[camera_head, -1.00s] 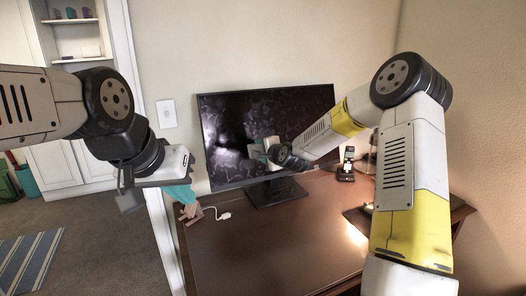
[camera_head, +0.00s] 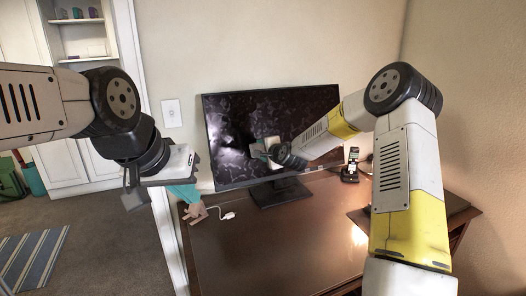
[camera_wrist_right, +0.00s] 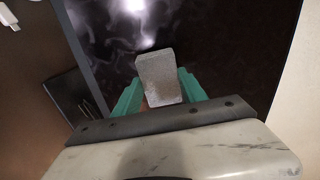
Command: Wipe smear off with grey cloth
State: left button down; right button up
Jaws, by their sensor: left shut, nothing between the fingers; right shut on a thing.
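A dark monitor (camera_head: 222,165) stands on the desk, its screen covered in mottled, streaky marks and a bright glare. I cannot tell smear from reflection. My right gripper (camera_head: 262,149) is in front of the middle of the screen. In the right wrist view its teal fingers (camera_wrist_right: 160,97) are shut on the grey cloth (camera_wrist_right: 158,72), a flat, pale grey block shape held against or just off the screen; contact is unclear. My left gripper (camera_head: 184,196) hangs at the desk's left edge, away from the monitor, shut and empty.
The brown desk top (camera_head: 275,250) is mostly clear in front. A white cable plug (camera_head: 228,215) lies near its left edge. A phone on a dock (camera_head: 350,165) stands right of the monitor. A wall is close on the right.

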jog(key=shift+x, duration=1.05)
jog(key=shift+d, duration=0.1)
jog(key=shift+w+d, duration=0.25)
jog(key=shift+d, duration=0.35)
jog(key=shift+w+d, duration=0.2)
jog(key=shift+d, duration=0.45)
jog(key=shift+w+d, duration=0.25)
jog(key=shift+d, duration=0.35)
jog(key=shift+w+d, duration=0.9)
jog(key=shift+d, duration=0.9)
jog(key=shift+s+a, duration=0.55)
jog(key=shift+a, duration=0.7)
jog(key=shift+s+a, duration=0.55)
jog(key=shift+a, duration=0.65)
jog(key=shift+s+a, duration=0.55)
jog(key=shift+a, duration=0.7)
jog(key=shift+w+a+r, duration=0.1)
jog(key=shift+w+r, duration=0.15)
jog(key=shift+r, duration=0.4)
jog(key=shift+w+a+r, duration=0.1)
jog(key=shift+w+r, duration=0.15)
jog(key=shift+r, duration=0.4)
jog(key=shift+w+d, duration=1.5)
jog(key=shift+d, duration=2.3)
jog(key=shift+s+a, duration=0.5)
jog(key=shift+a, duration=0.75)
jog(key=shift+s+a, duration=0.55)
jog(key=shift+a, duration=0.75)
jog(key=shift+s+a, duration=0.5)
jog(key=shift+a, duration=0.75)
